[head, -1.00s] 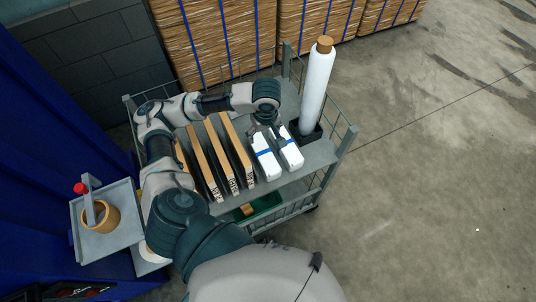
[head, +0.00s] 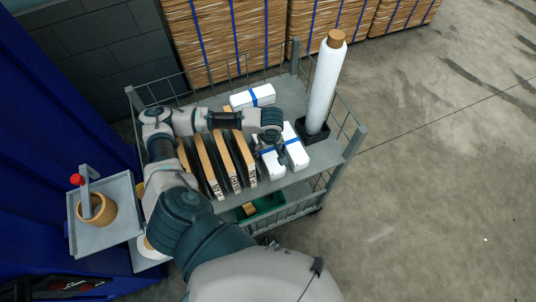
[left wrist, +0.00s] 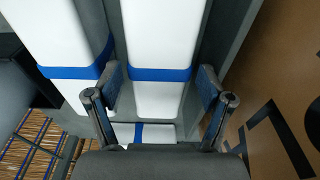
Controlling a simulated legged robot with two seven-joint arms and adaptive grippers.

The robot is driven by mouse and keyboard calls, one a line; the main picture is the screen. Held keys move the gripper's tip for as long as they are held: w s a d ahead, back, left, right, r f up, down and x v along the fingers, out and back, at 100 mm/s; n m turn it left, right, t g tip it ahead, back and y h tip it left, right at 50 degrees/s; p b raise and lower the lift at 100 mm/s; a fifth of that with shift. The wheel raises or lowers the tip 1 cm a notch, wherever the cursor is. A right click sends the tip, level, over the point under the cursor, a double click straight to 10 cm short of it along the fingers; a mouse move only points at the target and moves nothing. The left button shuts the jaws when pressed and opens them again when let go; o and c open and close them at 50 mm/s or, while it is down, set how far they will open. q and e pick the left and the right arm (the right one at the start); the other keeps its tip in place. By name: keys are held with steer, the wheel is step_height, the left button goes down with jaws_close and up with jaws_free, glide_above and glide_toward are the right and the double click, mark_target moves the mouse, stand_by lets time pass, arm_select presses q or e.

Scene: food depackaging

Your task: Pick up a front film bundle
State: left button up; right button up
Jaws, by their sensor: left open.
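Two white film bundles with blue bands lie side by side at the front of the cart shelf. The left front bundle (head: 273,171) is partly covered by my left gripper (head: 269,150) in the head view. In the left wrist view this bundle (left wrist: 162,35) lies between the open fingers of my left gripper (left wrist: 160,88), one finger on each side, near its blue band. I cannot tell whether the fingers touch it. The right front bundle (head: 298,156) is just beside it, outside the fingers. A rear bundle (head: 241,101) lies crosswise farther back. My right gripper is out of view.
Several upright cardboard pieces (head: 228,165) stand close left of the bundles. A tall white film roll (head: 325,85) stands in a dark holder at right. Wire cart sides (head: 345,125) surround the shelf. A green bin (head: 268,205) sits below.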

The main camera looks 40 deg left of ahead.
arm_select(q)
step_height(320, 180, down, 2)
steer(key=shift+w+a+f, duration=0.15)
steer(key=shift+f, duration=0.05)
steer(key=shift+c, duration=0.2)
steer(key=shift+r, duration=0.1)
steer(key=c, duration=1.3)
